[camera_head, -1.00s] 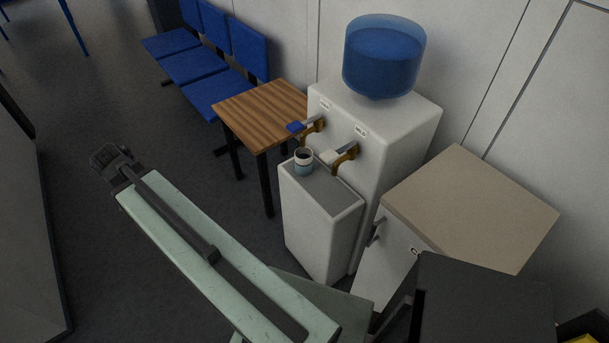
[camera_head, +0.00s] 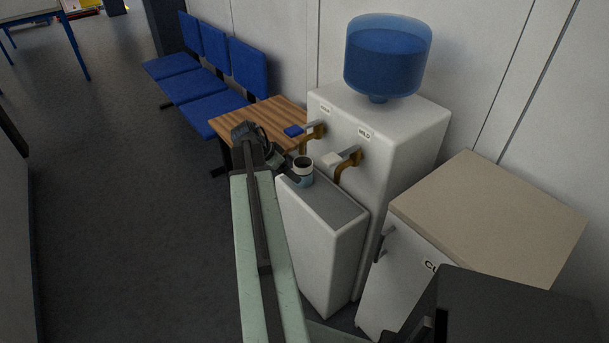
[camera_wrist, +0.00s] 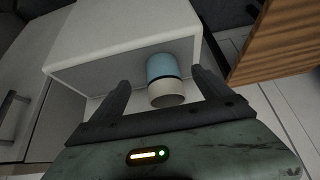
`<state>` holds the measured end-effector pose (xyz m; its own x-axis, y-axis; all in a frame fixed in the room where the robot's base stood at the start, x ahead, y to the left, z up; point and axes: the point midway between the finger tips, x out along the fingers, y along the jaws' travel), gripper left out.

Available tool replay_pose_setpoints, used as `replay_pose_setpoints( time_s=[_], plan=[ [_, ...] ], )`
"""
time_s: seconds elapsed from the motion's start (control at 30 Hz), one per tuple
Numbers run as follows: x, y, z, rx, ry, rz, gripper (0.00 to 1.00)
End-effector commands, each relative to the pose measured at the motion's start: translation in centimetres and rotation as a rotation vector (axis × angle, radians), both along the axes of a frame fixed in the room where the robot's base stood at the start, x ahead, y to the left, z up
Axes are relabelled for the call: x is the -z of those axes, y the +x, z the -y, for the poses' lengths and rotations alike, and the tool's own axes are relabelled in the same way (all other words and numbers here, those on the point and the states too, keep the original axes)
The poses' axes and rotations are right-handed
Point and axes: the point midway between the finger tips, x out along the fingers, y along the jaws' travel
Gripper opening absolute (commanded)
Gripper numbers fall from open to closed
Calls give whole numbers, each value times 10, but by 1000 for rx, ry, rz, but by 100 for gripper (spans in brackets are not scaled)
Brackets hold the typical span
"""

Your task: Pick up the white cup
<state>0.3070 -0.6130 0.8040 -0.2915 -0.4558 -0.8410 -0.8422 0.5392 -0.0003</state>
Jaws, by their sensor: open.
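The white cup (camera_head: 302,166), with a light blue lower part and a dark inside, stands upright on the dispenser's grey drip ledge (camera_head: 327,200), near its left end. My gripper (camera_head: 284,170) is just left of the cup in the head view, at about its height. In the wrist view the cup (camera_wrist: 162,68) shows blue and cream with a dark band, appearing upside down. It lies between the two spread fingers of my gripper (camera_wrist: 160,79), with gaps on both sides. My gripper is open and holds nothing.
The white water dispenser (camera_head: 385,140), with a blue bottle (camera_head: 385,60) on top and two taps, rises behind the cup. A small wooden table (camera_head: 270,113) stands behind my gripper. A cabinet (camera_head: 490,205) is at right. The floor at left is clear.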

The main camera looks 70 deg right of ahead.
Motion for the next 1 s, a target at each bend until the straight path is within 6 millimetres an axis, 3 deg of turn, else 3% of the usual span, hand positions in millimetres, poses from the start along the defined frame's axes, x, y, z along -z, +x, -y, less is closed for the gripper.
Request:
replay_pose_setpoints(
  time_s=[0.33, 0.5, 0.63, 0.87, 0.9, 1.0],
  plan=[
    [0, -10, 16, 0, 1, 1, 88],
    [0, -26, 42, 2, 1, 1, 88],
    [28, -33, 52, 1, 1, 0, 88],
    [26, -35, 53, 0, 1, 1, 88],
    [26, -35, 53, 0, 1, 1, 85],
    [26, -35, 53, 1, 1, 0, 57]
  ],
)
